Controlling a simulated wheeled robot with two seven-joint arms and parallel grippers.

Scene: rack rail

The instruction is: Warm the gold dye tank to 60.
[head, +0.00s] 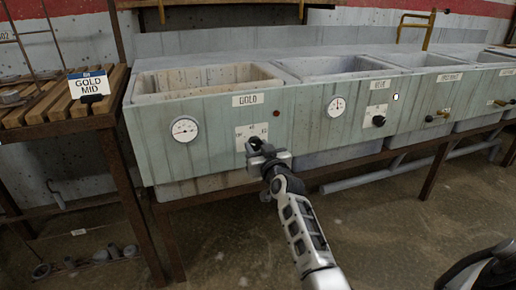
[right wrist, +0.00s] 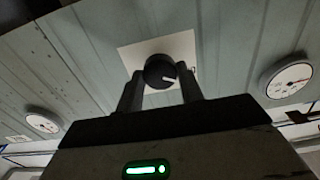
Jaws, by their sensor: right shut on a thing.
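The gold tank (head: 155,84) is the leftmost basin, with a GOLD label (head: 248,99) on its grey-green front. Below the label is a white dial plate (head: 243,132), its marks too small to read surely. My right gripper (head: 256,146) is at this plate, shut on a black round knob (right wrist: 158,70); one finger is on each side of it in the right wrist view. The round gauge (head: 185,129) left of the plate is too small to read. My left gripper is not in view.
A small red lamp (head: 277,113) sits right of the GOLD label. Another basin (head: 340,67) with its own gauge (head: 336,106) and black knob (head: 379,121) is to the right. A GOLD MID card (head: 89,84) stands on a slatted wooden rack (head: 50,108) at left.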

